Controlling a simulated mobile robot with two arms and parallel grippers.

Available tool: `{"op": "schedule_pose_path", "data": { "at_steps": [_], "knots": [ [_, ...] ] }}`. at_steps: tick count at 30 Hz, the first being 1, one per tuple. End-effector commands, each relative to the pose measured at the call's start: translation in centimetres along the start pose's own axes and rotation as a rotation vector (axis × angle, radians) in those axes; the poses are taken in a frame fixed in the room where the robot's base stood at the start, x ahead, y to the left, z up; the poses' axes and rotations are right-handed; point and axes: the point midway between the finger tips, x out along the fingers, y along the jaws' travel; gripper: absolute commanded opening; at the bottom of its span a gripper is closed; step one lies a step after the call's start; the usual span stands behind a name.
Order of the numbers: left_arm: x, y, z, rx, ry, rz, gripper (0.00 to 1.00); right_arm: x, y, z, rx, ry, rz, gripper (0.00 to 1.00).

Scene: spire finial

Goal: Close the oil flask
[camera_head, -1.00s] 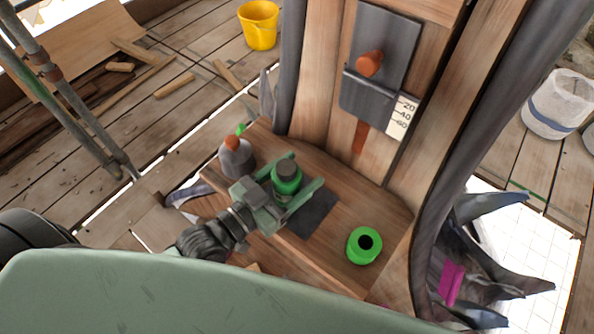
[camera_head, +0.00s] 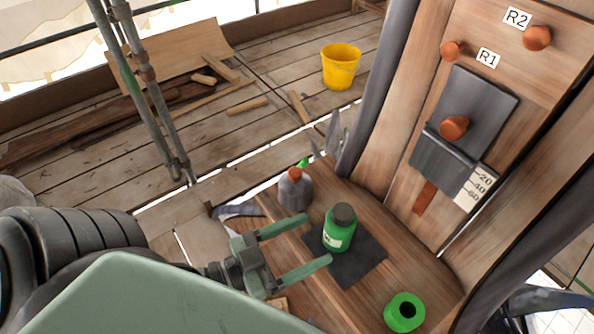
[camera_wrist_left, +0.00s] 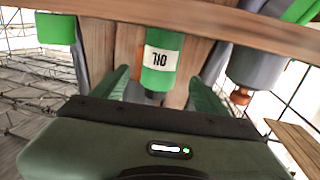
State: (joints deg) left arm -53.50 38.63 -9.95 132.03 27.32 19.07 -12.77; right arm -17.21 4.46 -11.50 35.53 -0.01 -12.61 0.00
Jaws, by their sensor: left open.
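The oil flask (camera_head: 338,232) is a green bottle with a white label, upright on a dark mat (camera_head: 366,261) on the wooden ledge. A dark grey cap (camera_head: 344,212) sits on its top; I cannot tell how tight it is. My left gripper (camera_head: 316,240) is open, its two fingers pointing at the flask from the left with the flask just beyond the tips. The left wrist view is upside down; the flask (camera_wrist_left: 160,66) shows its OIL label between the open fingers (camera_wrist_left: 158,80). My right gripper is out of view.
A grey flask with an orange top (camera_head: 295,190) stands behind left of the oil flask. A bright green open container (camera_head: 404,312) stands at the front right. A wooden panel with orange knobs (camera_head: 454,127) rises behind. A yellow bucket (camera_head: 341,68) is on the floor.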

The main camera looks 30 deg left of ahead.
Motion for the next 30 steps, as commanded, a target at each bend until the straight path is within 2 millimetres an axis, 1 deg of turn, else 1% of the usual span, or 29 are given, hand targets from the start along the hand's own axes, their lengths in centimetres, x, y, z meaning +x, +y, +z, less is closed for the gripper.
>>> {"op": "schedule_pose_path", "data": {
  "at_steps": [1,3,7,26,30],
  "knots": [
    [-0.7,0.0,0.1,-0.001,-0.004,0.001,0.73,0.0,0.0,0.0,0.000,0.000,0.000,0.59],
    [-1.2,0.0,0.0,-0.001,-0.002,0.001,0.73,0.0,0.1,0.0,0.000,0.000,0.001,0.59],
    [-1.7,0.0,-0.1,-0.001,0.001,0.001,0.73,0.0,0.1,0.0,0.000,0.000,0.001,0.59],
    [-1.7,0.0,-0.1,-0.001,0.001,0.000,0.73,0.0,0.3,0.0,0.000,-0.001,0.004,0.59],
    [-1.7,0.0,-0.1,-0.001,0.001,0.000,0.73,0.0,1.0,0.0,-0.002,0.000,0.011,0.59]
  ]
}}
